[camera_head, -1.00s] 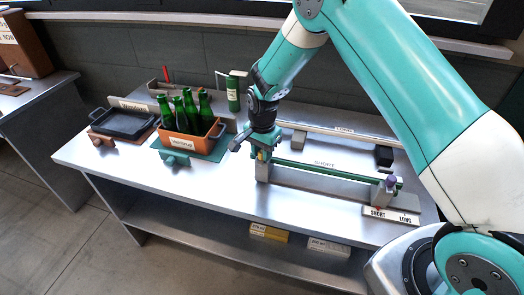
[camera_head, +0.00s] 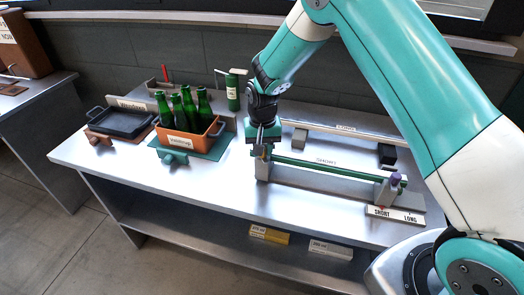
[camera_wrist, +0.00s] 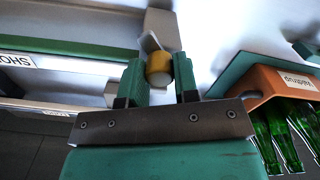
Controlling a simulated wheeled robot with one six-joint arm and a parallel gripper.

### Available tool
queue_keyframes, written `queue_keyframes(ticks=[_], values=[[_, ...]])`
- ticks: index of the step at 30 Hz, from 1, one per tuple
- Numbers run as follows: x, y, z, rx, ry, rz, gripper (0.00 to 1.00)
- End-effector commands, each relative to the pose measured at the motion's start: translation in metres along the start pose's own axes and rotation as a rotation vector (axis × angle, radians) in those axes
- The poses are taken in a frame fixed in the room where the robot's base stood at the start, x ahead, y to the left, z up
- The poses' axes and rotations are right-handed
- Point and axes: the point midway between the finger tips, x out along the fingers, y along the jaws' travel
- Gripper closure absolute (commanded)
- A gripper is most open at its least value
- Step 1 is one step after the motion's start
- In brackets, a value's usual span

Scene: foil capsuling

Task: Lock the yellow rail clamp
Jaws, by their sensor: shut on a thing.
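The yellow rail clamp (camera_wrist: 159,69) is a short yellow cylinder with a pale plate at its far side, seen in the wrist view. My gripper (camera_wrist: 158,64) has its two green fingers on either side of it, shut on it. In the head view my gripper (camera_head: 262,152) points down at the left end of the green rail (camera_head: 325,170), labelled SHORT. There the clamp is mostly hidden by the fingers. The clamp's exact lock position cannot be told.
An orange crate (camera_head: 190,141) of green bottles and a dark tray (camera_head: 122,124) stand left. A green cylinder (camera_head: 233,92) stands behind. The front bench strip is clear.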

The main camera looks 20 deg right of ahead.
Motion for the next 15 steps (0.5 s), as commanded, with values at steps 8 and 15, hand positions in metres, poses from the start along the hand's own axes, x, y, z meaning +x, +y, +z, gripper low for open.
queue_keyframes(ticks=[8,15], values=[[-0.0006,-0.0007,-0.0019,-0.261,0.007,-0.002,0.95],[-0.0009,-0.0007,-0.0021,-0.488,0.008,-0.001,0.95]])
